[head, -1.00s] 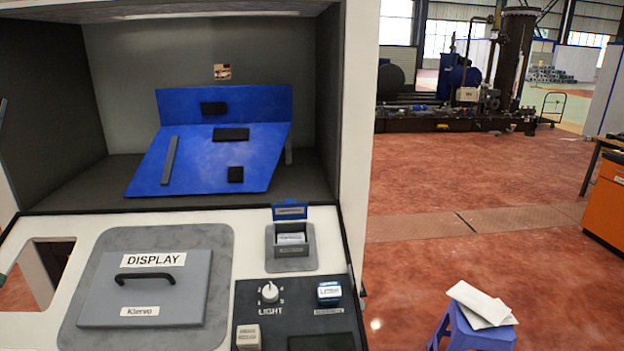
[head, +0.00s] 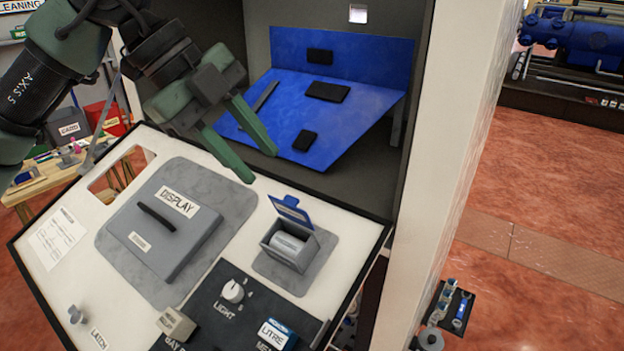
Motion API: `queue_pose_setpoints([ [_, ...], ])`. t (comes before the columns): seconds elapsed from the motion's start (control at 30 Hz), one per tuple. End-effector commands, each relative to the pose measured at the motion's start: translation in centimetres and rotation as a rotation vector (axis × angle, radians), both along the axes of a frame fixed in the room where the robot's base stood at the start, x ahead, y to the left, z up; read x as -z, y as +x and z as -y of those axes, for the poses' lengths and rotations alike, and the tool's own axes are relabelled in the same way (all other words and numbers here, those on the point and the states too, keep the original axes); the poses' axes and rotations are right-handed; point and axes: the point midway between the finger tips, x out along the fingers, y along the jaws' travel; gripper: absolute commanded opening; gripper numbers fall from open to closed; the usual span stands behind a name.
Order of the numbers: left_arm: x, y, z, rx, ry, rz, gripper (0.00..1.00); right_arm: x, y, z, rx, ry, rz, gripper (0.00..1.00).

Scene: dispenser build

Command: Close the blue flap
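The small blue flap (head: 292,210) stands open, raised and tilted back at the far edge of a small grey box (head: 285,250) on the white panel. A pale label shows on the flap's face, and a pale cylinder-like item lies in the box. My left gripper (head: 263,167) comes in from the upper left. Its two green fingers are apart with nothing between them. The fingertips hang above and to the left of the flap, apart from it. My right gripper is not in view.
A grey DISPLAY lid (head: 160,222) with a black handle lies left of the box. A LIGHT knob (head: 233,291) and a LITRE block (head: 275,333) are in front. A large blue sloped board (head: 350,128) stands in the recess behind. A white pillar (head: 440,130) rises at the right.

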Motion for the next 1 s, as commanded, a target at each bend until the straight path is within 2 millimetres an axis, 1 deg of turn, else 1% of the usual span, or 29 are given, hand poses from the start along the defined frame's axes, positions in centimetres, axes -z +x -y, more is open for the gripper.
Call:
queue_pose_setpoints([
  [0.03, 0.5, 0.0, 0.4, 0.003, 0.002, -0.004, 0.35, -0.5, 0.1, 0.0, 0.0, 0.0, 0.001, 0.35],
  [0.2, 2.8, 0.2, 1.9, 0.003, 0.002, -0.004, 0.35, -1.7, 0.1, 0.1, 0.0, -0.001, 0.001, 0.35],
  [0.4, 5.0, 0.4, 3.2, 0.001, 0.0, -0.002, 0.35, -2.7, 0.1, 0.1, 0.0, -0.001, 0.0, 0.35],
  [0.53, 5.7, 0.4, 3.6, 0.002, 0.0, -0.002, 0.35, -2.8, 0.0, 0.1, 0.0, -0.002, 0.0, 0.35],
  [0.77, 5.9, 0.4, 3.6, 0.001, -0.001, 0.0, 0.35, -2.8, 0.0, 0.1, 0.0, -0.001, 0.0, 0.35],
  [0.8, 5.8, 0.4, 3.6, 0.001, -0.001, 0.0, 0.3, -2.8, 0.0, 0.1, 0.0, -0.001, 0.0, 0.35],
  [0.87, 5.8, 0.4, 3.6, 0.001, -0.001, 0.0, 0.13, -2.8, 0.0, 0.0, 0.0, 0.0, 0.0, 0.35],
  [0.9, 5.8, 0.4, 3.6, 0.001, -0.001, 0.0, 0.02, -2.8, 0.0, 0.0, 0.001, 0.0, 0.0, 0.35],
  [0.93, 5.8, 0.4, 3.6, 0.001, -0.001, 0.0, 0.0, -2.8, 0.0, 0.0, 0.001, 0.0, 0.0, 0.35],
  [1.0, 5.8, 0.4, 3.6, 0.001, -0.001, 0.0, 0.0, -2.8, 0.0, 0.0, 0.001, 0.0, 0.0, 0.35],
])
